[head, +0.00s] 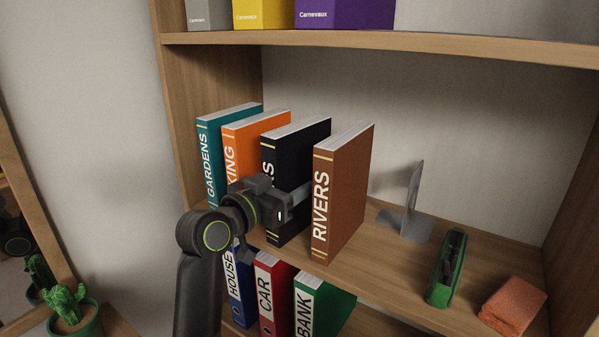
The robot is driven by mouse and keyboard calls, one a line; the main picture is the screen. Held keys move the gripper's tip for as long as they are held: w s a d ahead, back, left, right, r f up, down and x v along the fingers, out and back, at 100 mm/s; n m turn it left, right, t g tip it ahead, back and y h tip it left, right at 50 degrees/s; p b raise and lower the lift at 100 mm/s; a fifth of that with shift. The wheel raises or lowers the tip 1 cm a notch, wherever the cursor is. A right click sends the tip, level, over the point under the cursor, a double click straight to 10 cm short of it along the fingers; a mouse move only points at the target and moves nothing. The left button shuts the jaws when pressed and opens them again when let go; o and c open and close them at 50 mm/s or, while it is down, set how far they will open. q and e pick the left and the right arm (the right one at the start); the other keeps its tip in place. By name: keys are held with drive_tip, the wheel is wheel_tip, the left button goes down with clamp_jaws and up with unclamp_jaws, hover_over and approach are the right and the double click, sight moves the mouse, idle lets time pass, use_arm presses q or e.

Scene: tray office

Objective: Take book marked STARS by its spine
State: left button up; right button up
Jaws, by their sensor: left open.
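A black book (307,148) with gold bands stands upright on the shelf, between an orange book and a brown one. Only a final "S" of its spine title shows, so I cannot read the whole word; no other visible spine reads STARS. My left gripper (284,198) is open at the middle of this spine and covers part of it. One grey finger reaches along the book's right side, in the gap before the brown book. The other finger is hidden, and I cannot tell whether the gripper touches the book. My right gripper is not in view.
The orange book (257,120) and teal GARDENS book (206,165) stand left, the brown RIVERS book (345,190) close right. A metal bookend (407,215), green stapler (447,268) and reddish block (512,306) are farther right on the shelf (390,265). Binders stand below.

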use_arm(q)
clamp_jaws()
drive_tip(key=shift+r, duration=0.1)
idle(0.3)
